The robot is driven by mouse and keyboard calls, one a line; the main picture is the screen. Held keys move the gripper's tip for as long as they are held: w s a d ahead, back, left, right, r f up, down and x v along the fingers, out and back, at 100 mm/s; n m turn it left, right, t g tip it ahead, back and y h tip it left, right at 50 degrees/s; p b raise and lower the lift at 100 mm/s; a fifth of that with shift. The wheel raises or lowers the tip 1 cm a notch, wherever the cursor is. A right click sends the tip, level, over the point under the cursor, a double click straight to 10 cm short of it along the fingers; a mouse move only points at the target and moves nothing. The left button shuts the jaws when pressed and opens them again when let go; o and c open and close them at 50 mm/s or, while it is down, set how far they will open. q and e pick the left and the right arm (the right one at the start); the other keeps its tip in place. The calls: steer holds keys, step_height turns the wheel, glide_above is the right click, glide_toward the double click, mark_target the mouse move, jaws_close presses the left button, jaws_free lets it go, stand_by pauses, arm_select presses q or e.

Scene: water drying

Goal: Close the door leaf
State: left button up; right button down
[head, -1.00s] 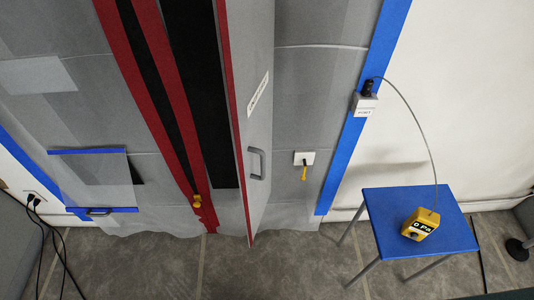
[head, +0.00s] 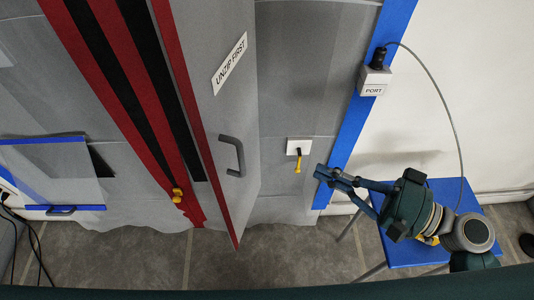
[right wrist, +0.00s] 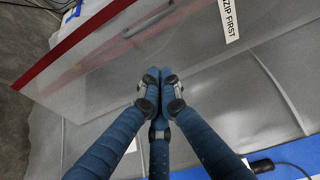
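The door leaf (head: 222,110) is a grey panel with a red edge, standing ajar and angled out from the grey wall. It carries a dark handle (head: 232,157) and a sign reading "UNZIP FIRST" (head: 229,64). My right gripper (head: 324,172) is to the right of the leaf, apart from its handle, and looks empty. In the right wrist view its fingers (right wrist: 152,74) are together, with the leaf (right wrist: 105,68) and handle (right wrist: 147,22) beyond them. My left gripper is not in view.
A white plate with a yellow lever (head: 298,149) is on the wall between leaf and gripper. A yellow zip pull (head: 177,195) hangs left of the leaf. A port box (head: 373,80) with a cable and a blue table (head: 412,254) are at right. Grey floor (head: 290,253) shows below.

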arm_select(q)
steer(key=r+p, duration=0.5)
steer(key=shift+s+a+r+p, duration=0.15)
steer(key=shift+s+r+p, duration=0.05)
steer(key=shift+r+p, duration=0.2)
arm_select(e)
steer(key=w+a, duration=0.3)
steer(key=a, duration=0.9)
steer(key=shift+w+a+r, duration=0.25)
steer(key=shift+w+a, duration=0.1)
steer(key=shift+w, duration=0.05)
steer(key=shift+a, duration=0.1)
